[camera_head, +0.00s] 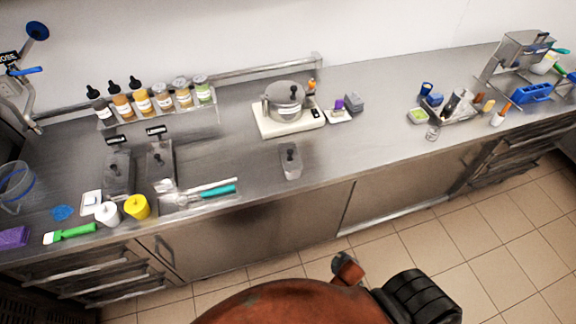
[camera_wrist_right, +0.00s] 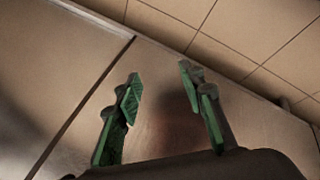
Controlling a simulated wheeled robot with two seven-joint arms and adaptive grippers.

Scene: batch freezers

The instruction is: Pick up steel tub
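Several steel vessels could be the steel tub, and I cannot tell which one it is. A round steel pot (camera_head: 284,103) sits on a white scale at the middle of the counter. A small narrow steel container (camera_head: 291,165) with a black knob stands near the counter's front edge. Two larger steel containers (camera_head: 117,178) with dark knobs stand at the left. My right gripper (camera_wrist_right: 158,75) is open and empty in the right wrist view, its green-padded fingers apart in front of cabinet panels and floor tiles. My left gripper is not in view.
A bottle rack (camera_head: 160,113) stands at the back left. White and yellow tubs (camera_head: 137,207) and a green-handled brush (camera_head: 70,234) lie front left. Cabinets (camera_head: 245,240) form the front.

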